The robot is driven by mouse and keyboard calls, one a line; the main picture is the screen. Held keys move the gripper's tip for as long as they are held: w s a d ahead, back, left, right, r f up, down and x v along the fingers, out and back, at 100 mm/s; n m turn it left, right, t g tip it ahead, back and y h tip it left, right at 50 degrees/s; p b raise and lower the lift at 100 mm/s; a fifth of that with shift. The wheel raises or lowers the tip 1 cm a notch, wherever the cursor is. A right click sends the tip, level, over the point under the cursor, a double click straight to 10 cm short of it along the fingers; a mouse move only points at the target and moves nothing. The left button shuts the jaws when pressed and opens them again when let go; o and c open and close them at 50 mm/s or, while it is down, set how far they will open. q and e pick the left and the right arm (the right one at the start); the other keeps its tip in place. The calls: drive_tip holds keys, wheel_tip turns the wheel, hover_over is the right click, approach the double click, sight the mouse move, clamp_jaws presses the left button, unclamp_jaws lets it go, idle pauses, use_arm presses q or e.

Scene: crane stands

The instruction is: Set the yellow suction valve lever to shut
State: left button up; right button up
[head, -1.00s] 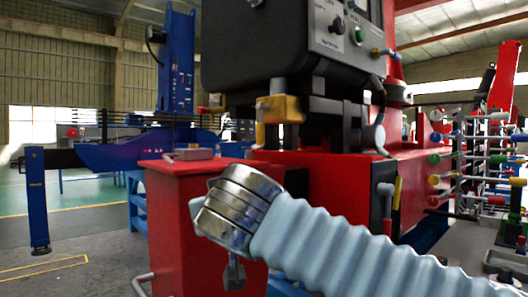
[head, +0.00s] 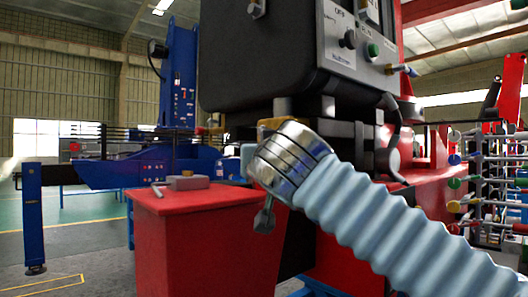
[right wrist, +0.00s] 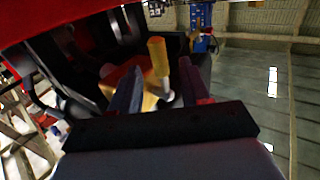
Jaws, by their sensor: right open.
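The yellow lever (right wrist: 158,58) shows in the right wrist view, standing out from a brass-yellow valve body (right wrist: 151,101). In the head view only the top of that yellow valve body (head: 285,122) shows; my right wrist hides the lever there. My right gripper (right wrist: 160,82) is open, with one dark finger on each side of the lever in the picture. I cannot tell whether either finger touches it. My left gripper is not in view.
A black cabinet with a switch panel (head: 355,38) hangs just above my right wrist. A red box (head: 200,235) with a grey part (head: 188,182) on top stands left of the arm. Coloured-knob levers (head: 455,183) line the right side. Open floor lies at the left.

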drive_tip(key=shift+w, duration=1)
drive_tip(key=shift+c, duration=0.4)
clamp_jaws()
drive_tip(key=shift+f, duration=0.1)
